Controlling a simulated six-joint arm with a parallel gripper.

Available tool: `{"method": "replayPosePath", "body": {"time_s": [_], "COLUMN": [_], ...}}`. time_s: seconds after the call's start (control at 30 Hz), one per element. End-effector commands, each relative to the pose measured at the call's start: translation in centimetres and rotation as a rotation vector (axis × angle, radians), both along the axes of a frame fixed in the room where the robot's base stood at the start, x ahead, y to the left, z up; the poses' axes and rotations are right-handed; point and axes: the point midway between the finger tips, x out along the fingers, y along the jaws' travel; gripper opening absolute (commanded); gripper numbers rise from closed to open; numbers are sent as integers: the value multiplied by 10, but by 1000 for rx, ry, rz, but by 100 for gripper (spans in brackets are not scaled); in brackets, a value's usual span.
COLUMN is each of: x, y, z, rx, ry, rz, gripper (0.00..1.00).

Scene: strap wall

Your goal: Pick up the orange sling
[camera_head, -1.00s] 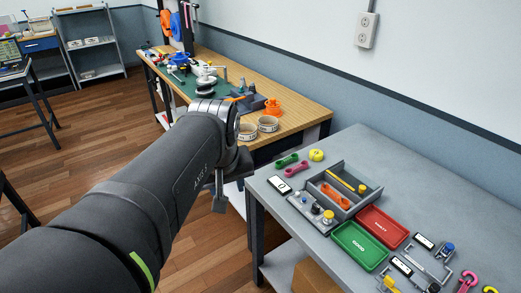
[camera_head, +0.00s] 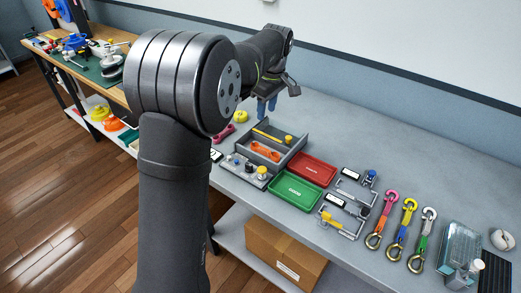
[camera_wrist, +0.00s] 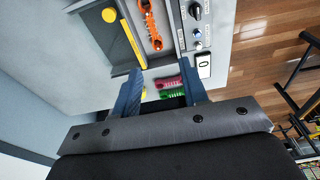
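An orange looped thing (camera_head: 50,9), perhaps the orange sling, hangs at the back bench in the far upper left of the head view, cut by the frame edge; it is too small to be sure. My gripper (camera_head: 266,107) is far from it, above the back of the grey table, fingers pointing down. In the wrist view my gripper (camera_wrist: 160,66) has its two blue fingers apart with nothing held between them. The wrist view does not show the looped thing.
A grey tray (camera_head: 290,152) holds orange and yellow parts. Red (camera_head: 312,169) and green (camera_head: 296,192) trays lie beside it. Pink, yellow-blue and green hooked straps (camera_head: 403,230) lie at the right. A wooden bench (camera_head: 120,95) stands at the left. The table's back strip is clear.

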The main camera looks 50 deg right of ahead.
Motion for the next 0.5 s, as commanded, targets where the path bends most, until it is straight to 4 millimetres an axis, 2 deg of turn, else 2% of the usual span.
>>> {"method": "replayPosePath", "body": {"time_s": [0.1, 0.23, 0.5], "x": [-6, -5, 2], "y": [-10, -11, -11], "z": [-7, -22, -80], "rx": [5, 8, 10], "ry": [0, 1, 2], "rz": [8, 11, 11], "gripper": [40, 40, 40]}}
